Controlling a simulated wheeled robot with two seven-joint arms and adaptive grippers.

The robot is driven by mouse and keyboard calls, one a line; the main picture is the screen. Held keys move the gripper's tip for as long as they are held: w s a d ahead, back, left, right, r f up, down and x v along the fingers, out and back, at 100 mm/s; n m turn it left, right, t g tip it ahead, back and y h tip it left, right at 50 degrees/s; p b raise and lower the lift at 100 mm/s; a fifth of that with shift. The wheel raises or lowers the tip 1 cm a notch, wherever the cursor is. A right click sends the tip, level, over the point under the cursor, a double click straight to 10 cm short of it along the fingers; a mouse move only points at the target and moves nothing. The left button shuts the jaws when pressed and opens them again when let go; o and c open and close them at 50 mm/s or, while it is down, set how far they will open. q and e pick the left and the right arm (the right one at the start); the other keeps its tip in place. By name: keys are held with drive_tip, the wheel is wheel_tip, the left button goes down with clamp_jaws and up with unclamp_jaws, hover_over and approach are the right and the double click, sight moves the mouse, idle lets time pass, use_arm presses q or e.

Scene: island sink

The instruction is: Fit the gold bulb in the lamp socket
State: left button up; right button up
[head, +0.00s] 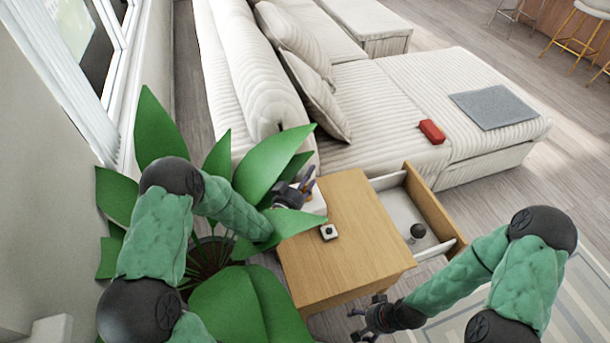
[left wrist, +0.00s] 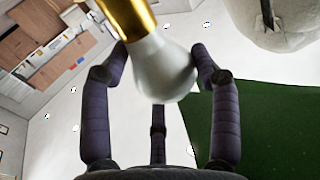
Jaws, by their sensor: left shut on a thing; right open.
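My left gripper (left wrist: 160,58) is shut on the gold bulb (left wrist: 165,75), which has a white glass globe and a shiny gold base. The globe is between the fingers and the gold base points up, out of the top of the left wrist view. In the head view my left gripper (head: 306,182) is above the back left corner of the wooden side table, and the bulb cannot be made out. A white object (head: 317,204) is just below it, partly hidden; I cannot tell whether it belongs to the lamp. My right gripper (head: 366,318) is open and empty, in front of the table.
The side table (head: 345,262) has an open drawer (head: 436,204) holding a dark round object (head: 418,231). Large plant leaves (head: 262,165) crowd my left arm. A sofa (head: 375,100) stands behind.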

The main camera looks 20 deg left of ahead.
use_arm(q)
drive_tip(key=shift+f, duration=1.6)
drive_tip(key=o, duration=1.3)
drive_tip(key=shift+c, duration=0.2)
drive_tip(key=shift+s, duration=0.1)
drive_tip(key=s+a, duration=0.2)
drive_tip(key=s, duration=0.9)
drive_tip(key=shift+s+a, duration=0.15)
drive_tip(key=shift+s, duration=0.2)
